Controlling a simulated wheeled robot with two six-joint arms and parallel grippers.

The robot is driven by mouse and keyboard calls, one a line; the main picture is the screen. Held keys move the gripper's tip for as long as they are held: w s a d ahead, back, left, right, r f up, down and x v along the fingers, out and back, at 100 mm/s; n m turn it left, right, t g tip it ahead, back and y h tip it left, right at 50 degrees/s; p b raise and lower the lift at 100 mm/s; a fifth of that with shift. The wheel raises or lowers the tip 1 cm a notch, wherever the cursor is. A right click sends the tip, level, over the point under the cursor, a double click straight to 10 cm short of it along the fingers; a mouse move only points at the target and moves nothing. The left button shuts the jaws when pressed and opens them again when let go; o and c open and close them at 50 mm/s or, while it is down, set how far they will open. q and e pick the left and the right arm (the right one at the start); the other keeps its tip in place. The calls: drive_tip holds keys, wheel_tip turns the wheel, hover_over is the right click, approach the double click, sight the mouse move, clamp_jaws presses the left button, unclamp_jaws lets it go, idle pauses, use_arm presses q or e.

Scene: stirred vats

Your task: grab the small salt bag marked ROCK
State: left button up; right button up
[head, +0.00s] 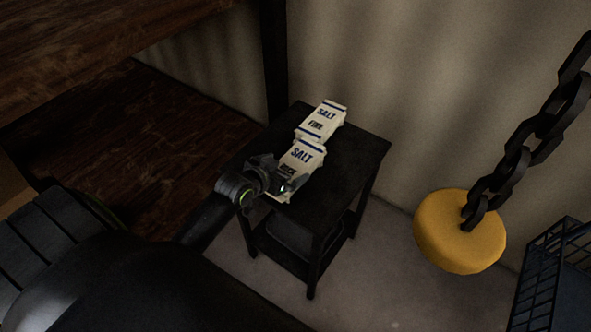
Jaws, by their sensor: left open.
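Two small cream salt bags with blue bands lie on a small black side table (348,172). The nearer bag (304,153) reads SALT, with a second word partly covered by my gripper that looks like ROCK. The farther bag (321,119) reads SALT FINE and lies just behind it, toward the wall. My left gripper (284,186) is open at the near end of the ROCK bag and overlaps its lower part. I cannot tell whether the fingers touch the bag. My right gripper is not in view.
A yellow disc (460,232) hangs on a heavy dark chain (520,150) to the right. A black wire basket (545,275) is at the lower right. A wooden shelf (100,35) is at the upper left. The table's right part is bare.

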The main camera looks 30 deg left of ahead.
sight(292, 166)
use_arm(q)
drive_tip(key=shift+s+a+f+x, duration=0.1)
drive_tip(key=shift+f+x, duration=0.05)
drive_tip(key=shift+x, duration=0.7)
drive_tip(key=shift+s+a+f+x, duration=0.1)
drive_tip(key=shift+x, duration=0.75)
drive_tip(key=shift+a+f+x, duration=0.1)
drive_tip(key=shift+f+x, duration=0.05)
drive_tip(key=shift+x, duration=0.75)
drive_tip(key=c, duration=1.8)
drive_tip(key=shift+r, duration=0.2)
